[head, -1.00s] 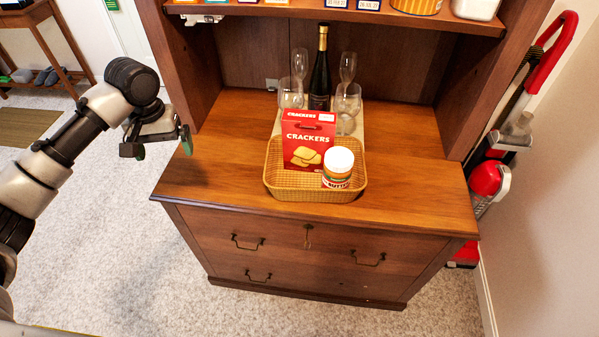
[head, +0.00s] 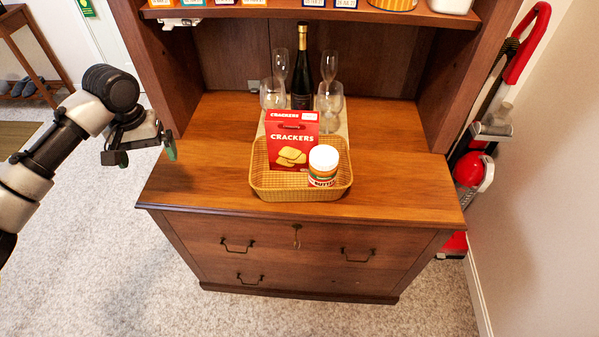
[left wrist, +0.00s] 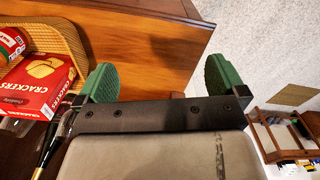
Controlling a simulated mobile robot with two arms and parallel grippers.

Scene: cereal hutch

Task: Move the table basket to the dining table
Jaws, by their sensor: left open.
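The tan woven basket (head: 300,193) sits on the wooden hutch counter near its front edge. It holds a red crackers box (head: 292,140) and a white-lidded jar (head: 322,166), both upright. My left gripper (head: 142,156) is open and empty, left of the counter and apart from the basket. In the left wrist view, the green fingertips of my left gripper (left wrist: 160,82) are wide apart, with the counter edge beyond them. The basket (left wrist: 62,22), crackers box (left wrist: 38,82) and jar (left wrist: 10,42) show at the left there. My right gripper and the dining table are not in view.
A dark bottle (head: 302,75) and several glasses stand on a tray behind the basket. A shelf (head: 320,14) with goods hangs above, between upright side panels. A red cleaning tool (head: 468,170) leans at the right wall. The counter is clear on both sides of the basket.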

